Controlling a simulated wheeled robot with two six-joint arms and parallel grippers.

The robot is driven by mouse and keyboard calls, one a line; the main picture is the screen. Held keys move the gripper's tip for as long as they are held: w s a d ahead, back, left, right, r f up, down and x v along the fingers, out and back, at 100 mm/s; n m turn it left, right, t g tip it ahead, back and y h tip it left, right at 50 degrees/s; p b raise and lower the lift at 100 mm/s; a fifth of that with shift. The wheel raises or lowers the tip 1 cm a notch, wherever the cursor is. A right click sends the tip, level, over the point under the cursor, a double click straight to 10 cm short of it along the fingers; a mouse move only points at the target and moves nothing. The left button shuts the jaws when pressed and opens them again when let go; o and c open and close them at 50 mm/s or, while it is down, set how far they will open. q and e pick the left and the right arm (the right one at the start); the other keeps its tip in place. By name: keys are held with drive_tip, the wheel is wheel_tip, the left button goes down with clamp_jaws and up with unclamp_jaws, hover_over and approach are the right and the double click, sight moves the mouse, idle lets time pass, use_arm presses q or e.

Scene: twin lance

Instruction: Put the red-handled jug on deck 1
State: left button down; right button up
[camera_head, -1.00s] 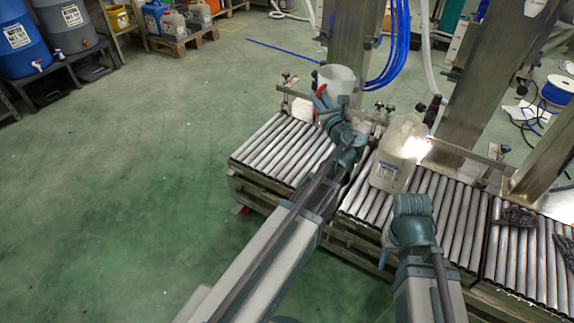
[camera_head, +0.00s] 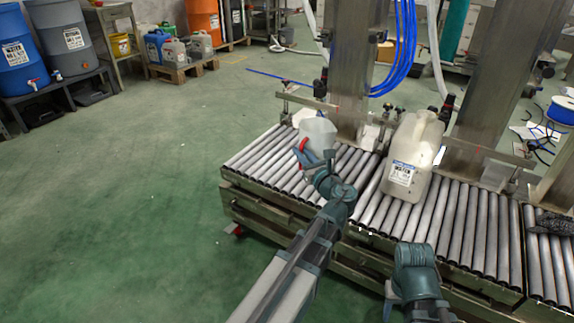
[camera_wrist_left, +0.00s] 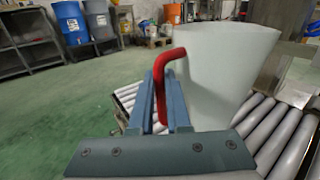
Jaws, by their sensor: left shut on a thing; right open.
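The red-handled jug is a pale, whitish open vessel (camera_head: 320,133) at the left roller section (camera_head: 262,160) of the conveyor. It fills the upper right of the left wrist view (camera_wrist_left: 222,65). My left gripper (camera_head: 303,156) is shut on its red handle, which stands between the blue fingers in the left wrist view (camera_wrist_left: 160,95). The jug looks upright, low over the rollers; I cannot tell whether its base touches them. No deck number is readable. My right gripper (camera_head: 390,296) is at the lower middle, empty, mostly hidden by its own wrist.
A large translucent canister (camera_head: 412,160) with a label stands on the middle rollers (camera_head: 440,215), right of the jug. A steel post (camera_head: 350,75) rises behind the jug. A dark object (camera_head: 553,223) lies on the right rollers. Green floor is clear at left.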

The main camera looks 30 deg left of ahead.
use_arm(q)
drive_tip(key=shift+a, duration=0.1)
drive_tip(key=s+a+f+b+x, duration=0.1)
drive_tip(key=x, duration=1.3)
drive_tip(key=shift+s+a, duration=0.3)
drive_tip(key=shift+a+f, duration=0.1)
drive_tip(key=shift+f, duration=0.05)
drive_tip(key=f+b, duration=0.2)
drive_tip(key=a+f+b, duration=0.1)
drive_tip(key=shift+w+f+b, duration=0.25)
drive_tip(key=shift+w+b, duration=0.05)
drive_tip(key=shift+b, duration=0.1)
drive_tip(key=c, duration=0.9)
unclamp_jaws()
drive_tip(key=shift+d, duration=0.1)
